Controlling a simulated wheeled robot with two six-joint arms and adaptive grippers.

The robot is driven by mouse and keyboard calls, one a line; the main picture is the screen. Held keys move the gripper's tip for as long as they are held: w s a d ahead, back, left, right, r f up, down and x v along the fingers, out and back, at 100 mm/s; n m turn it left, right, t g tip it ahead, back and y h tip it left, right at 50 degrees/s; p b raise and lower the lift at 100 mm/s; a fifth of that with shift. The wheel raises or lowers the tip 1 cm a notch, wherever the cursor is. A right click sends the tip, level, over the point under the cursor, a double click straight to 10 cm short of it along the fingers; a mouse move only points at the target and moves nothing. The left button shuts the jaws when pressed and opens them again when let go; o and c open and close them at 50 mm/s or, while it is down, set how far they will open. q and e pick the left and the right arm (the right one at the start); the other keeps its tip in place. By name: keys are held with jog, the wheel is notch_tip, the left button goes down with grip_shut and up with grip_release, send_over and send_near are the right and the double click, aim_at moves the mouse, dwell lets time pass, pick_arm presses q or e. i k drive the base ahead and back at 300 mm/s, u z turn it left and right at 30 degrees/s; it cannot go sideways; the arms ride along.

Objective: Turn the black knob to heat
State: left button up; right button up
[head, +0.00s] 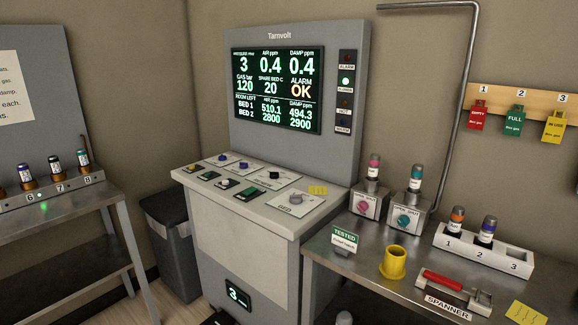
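The console (250,262) stands in the middle of the head view with a sloped control top. A small dark knob (274,175), which looks black, sits on a white plate towards the back right of that top. Its pointer direction and the plate's lettering are too small to read. Two bluish knobs (244,165) sit to its left, and a larger grey knob (296,198) sits on a plate marked BED at the front right. Neither of my grippers is in view, and nothing touches the knobs.
A lit display (278,88) rises behind the controls. Several small switches (227,183) line the console's front left. The right bench (375,268) holds a yellow cup (393,262), a red-handled spanner (442,281) and a vial rack (483,250). A grey bin (172,240) stands left of the console.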

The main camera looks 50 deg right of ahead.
aim_at(273, 175)
jog(key=z, duration=0.55)
jog(key=i, duration=0.85)
jog(key=z, duration=0.8)
